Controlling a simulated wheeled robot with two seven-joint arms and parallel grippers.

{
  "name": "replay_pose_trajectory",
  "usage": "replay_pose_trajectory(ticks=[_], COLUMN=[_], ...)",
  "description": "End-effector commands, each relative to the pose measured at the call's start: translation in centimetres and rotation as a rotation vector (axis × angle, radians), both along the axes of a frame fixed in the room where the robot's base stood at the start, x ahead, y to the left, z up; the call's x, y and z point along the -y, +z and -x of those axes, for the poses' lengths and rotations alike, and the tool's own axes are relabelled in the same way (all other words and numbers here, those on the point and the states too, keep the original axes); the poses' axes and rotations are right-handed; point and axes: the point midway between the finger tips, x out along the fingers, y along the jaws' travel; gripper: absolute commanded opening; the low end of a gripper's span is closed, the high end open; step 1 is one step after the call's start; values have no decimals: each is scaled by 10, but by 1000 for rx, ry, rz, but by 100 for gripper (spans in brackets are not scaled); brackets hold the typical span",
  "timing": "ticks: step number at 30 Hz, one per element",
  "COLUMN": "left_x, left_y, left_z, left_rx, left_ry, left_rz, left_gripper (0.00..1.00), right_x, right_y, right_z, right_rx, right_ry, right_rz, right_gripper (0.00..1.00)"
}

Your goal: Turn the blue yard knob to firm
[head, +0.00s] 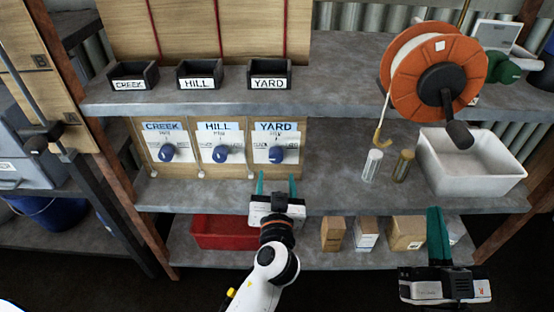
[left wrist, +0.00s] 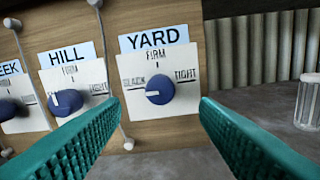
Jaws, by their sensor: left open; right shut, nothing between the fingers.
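The blue yard knob (head: 277,154) sits on a white plate under the YARD label, at the right end of the wooden panel. In the left wrist view the yard knob (left wrist: 160,90) has its white mark pointing left, toward SLACK. FIRM is printed above it and TIGHT to its right. My left gripper (head: 275,181) is open in front of and slightly below the knob, apart from it. Its green fingers frame the knob from both sides in the wrist view. My right gripper (head: 438,236) is shut and empty at the lower right, away from the panel.
The hill knob (head: 221,154) and creek knob (head: 167,153) are to the left. Labelled bins, including the YARD bin (head: 270,77), stand on the shelf above. Two small cylinders (head: 372,165), a white tub (head: 472,177) and an orange reel (head: 405,78) are to the right.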

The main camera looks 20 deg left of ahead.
Motion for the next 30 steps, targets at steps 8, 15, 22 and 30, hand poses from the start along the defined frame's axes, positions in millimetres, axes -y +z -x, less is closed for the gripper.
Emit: replay_pose_trajectory(ticks=[8, 15, 22, 30], left_x=[-17, -24, -25, -25], left_y=[1, -1, -1, -1], left_z=[-54, -76, -79, -79], left_rx=[1, -1, -3, -2], left_ry=[0, -1, -1, -2], left_rz=[-3, -3, -1, -2], left_gripper=[56, 56, 56, 28], right_x=[0, 0, 0, 0], right_y=[0, 4, 5, 5], right_z=[0, 3, 3, 3], right_rx=[4, 39, 44, 44], right_ry=[0, 3, 2, 4], right_rz=[-1, -11, -13, -13], right_gripper=[0, 0, 0, 0])
